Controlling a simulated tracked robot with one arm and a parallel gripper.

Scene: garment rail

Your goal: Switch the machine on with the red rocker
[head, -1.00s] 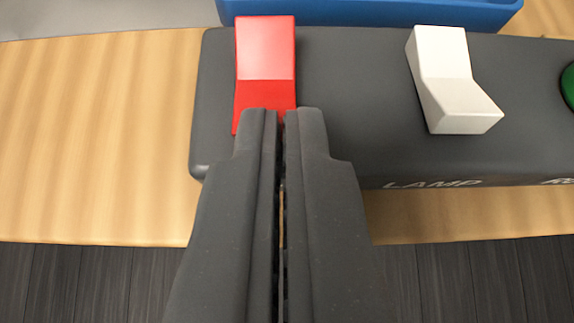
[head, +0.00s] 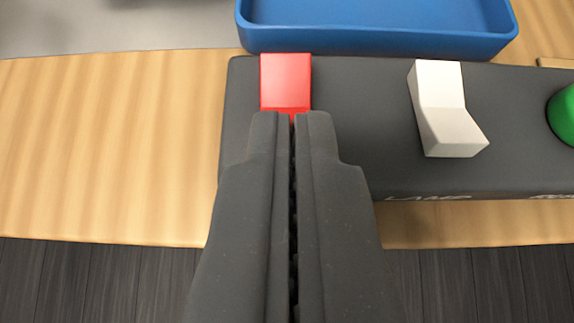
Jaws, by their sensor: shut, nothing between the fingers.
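The red rocker (head: 285,80) sits at the left end of a dark grey control box (head: 360,130) on a wooden table. Its far half shows in full; its near half is mostly hidden by my fingertips. My gripper (head: 292,118) is shut and empty, with its tips over the near part of the rocker. I cannot tell whether the tips touch it. The label below the red rocker is hidden behind my gripper.
A white rocker (head: 445,115) above the word LAMP stands right of the red one. A green button (head: 564,115) is at the right edge. A blue tray (head: 380,42) lies behind the box. The wooden table (head: 110,150) is clear on the left.

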